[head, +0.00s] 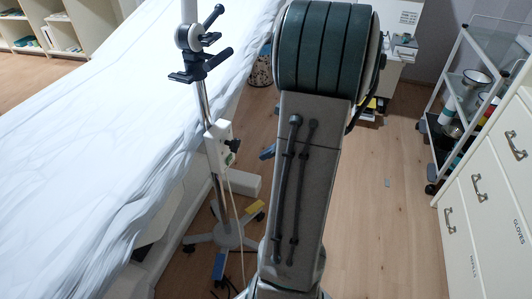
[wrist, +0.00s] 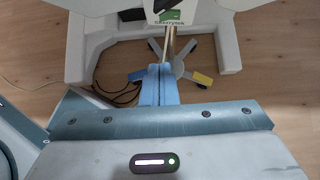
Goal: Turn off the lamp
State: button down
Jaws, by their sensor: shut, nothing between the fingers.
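The lamp stand (head: 206,103) rises upright on a pole beside the white-covered couch in the head view; its lamp head is out of frame. A white control box (head: 217,148) with a green part low on its front is fixed to the pole. In the wrist view the box's lower end, with a green patch (wrist: 171,16), shows at the top edge. My gripper (wrist: 160,68) is shut and empty, its blue fingers pointing toward the stand, apart from the box.
The couch (head: 90,130) fills the left. The lamp's star base (head: 228,236) with blue and yellow feet stands on the floor, with loose cable (wrist: 112,92) near it. A metal trolley (head: 440,150) and white drawers (head: 485,200) stand right.

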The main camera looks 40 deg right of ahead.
jog(key=s+a+r+n+g+h, duration=0.1)
jog(key=s+a+r+n+g, duration=0.1)
jog(key=a+n, duration=0.6)
jog(key=s+a+r+n+g+h, duration=0.2)
jog(key=s+a+n, duration=0.2)
jog(key=a+n, duration=0.3)
jog(key=s+a+r+n+g+h, duration=0.2)
jog(key=a+n, duration=0.6)
jog(key=n, duration=0.6)
jog(key=shift+s+a+r+n, duration=0.15)
jog(key=shift+s+a+n, duration=0.2)
jog(key=shift+s+n, duration=0.1)
